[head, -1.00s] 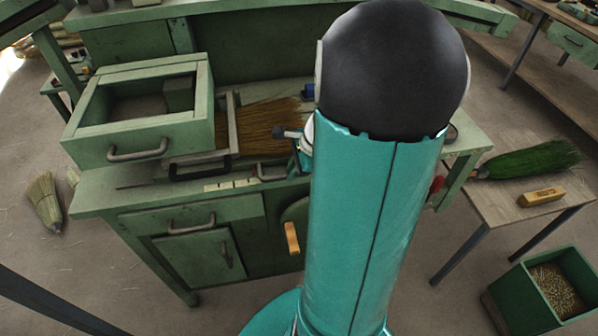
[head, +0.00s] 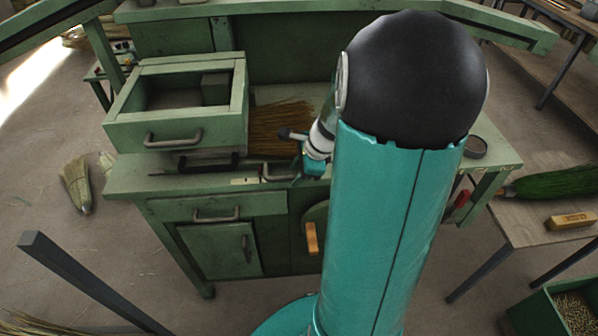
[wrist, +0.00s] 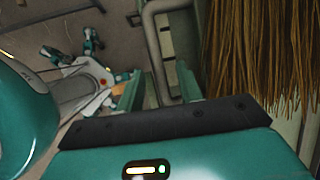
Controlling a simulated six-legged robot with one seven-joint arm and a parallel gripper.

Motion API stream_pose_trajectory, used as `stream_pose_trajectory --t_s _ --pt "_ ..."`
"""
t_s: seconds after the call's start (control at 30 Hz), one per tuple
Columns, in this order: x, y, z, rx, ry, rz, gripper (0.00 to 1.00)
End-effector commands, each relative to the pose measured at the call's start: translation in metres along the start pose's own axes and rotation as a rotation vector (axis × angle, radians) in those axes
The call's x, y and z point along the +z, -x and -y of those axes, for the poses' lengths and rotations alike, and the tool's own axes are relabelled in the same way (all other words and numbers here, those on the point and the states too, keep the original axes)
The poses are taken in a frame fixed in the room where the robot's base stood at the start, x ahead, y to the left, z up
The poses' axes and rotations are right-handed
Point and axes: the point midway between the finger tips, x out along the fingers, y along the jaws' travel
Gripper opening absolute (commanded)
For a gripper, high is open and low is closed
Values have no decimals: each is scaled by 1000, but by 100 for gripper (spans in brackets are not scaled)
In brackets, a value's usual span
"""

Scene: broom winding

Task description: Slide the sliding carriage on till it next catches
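The green box-shaped carriage (head: 125,128), with a pull on its front, stands on the left of the bench in the head view; I take it to be the sliding carriage. A grey bent handle (head: 275,177) sits low at the bench's front, right of a black handle (head: 208,163). My gripper (head: 305,172) is beside the grey handle, partly hidden by my arm. In the wrist view the fingers of my gripper (wrist: 160,90) stand apart, with the grey handle (wrist: 155,55) showing between or just beyond them. Contact cannot be told.
Broom bristles (head: 275,128) lie on the bench right of the carriage, and fill the right of the wrist view (wrist: 265,50). A side table (head: 530,225) holds a green broom (head: 555,182) and a wooden block (head: 571,220). A green bin (head: 540,310) stands lower right.

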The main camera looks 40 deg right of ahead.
Motion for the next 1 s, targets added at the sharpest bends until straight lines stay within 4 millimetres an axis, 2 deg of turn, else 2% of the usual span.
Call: stream_pose_trajectory --t_s 0.27,0.43,0.57,0.8,1.0 --pt "0 1 -2 -1 -1 -1 36" --pt "0 14 -1 -4 1 -2 36" --pt "0 38 -1 -6 2 -2 36" --pt "0 92 -1 -6 1 -2 36" --pt "0 126 -1 -3 1 -2 36"
